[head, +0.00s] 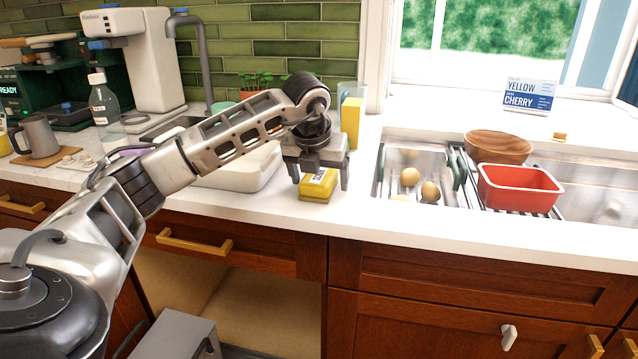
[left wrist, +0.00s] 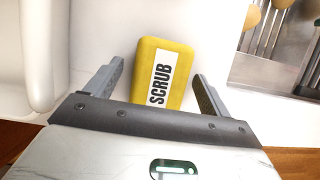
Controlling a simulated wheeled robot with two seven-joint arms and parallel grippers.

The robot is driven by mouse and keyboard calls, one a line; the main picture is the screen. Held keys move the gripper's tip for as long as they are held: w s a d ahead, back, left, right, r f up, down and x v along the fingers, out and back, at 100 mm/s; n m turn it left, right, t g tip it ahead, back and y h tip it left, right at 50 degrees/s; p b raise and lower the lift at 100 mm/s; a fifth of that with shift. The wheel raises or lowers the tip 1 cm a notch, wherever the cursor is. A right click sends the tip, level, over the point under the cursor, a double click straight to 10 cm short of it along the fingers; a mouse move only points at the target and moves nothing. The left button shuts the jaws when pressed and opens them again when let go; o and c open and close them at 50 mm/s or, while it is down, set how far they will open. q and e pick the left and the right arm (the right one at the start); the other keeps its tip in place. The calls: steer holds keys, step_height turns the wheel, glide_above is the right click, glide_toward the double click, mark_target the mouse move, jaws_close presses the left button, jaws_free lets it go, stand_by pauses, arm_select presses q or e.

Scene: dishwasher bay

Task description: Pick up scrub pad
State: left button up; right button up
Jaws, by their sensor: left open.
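The scrub pad (head: 318,186) is a yellow block with a white label, lying on the white counter near its front edge. In the left wrist view the scrub pad (left wrist: 162,75) shows the word SCRUB and lies between the two fingers. My left gripper (head: 320,182) points down over it with the fingers apart, one on each side. In the left wrist view my left gripper (left wrist: 160,85) is open, with a gap visible between each finger and the pad. My right gripper is not in view.
A white basin (head: 235,172) stands just left of the pad. A yellow box (head: 352,122) stands behind it. To the right is the sink with a rack, a red tub (head: 519,188) and a wooden bowl (head: 498,146). The counter just right of the pad is clear.

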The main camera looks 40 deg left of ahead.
mark_target(322, 171)
arm_select(q)
steer(key=shift+f, duration=0.15)
steer(key=c, duration=1.1)
steer(key=shift+o, duration=0.2)
steer(key=shift+r, duration=0.6)
step_height(322, 171, up, 3)
steer(key=shift+w+f, duration=0.1)
steer(key=s+d+r, duration=0.2)
steer(key=r, duration=0.1)
steer(key=s+d+r, duration=0.1)
steer(key=r, duration=0.1)
steer(key=shift+s+d+r, duration=0.1)
steer(key=shift+d+r, duration=0.05)
steer(key=shift+d, duration=0.15)
steer(key=s+d+r+p, duration=0.2)
steer(key=s+d+r, duration=0.2)
steer(key=s+d, duration=0.2)
steer(key=shift+d, duration=0.5)
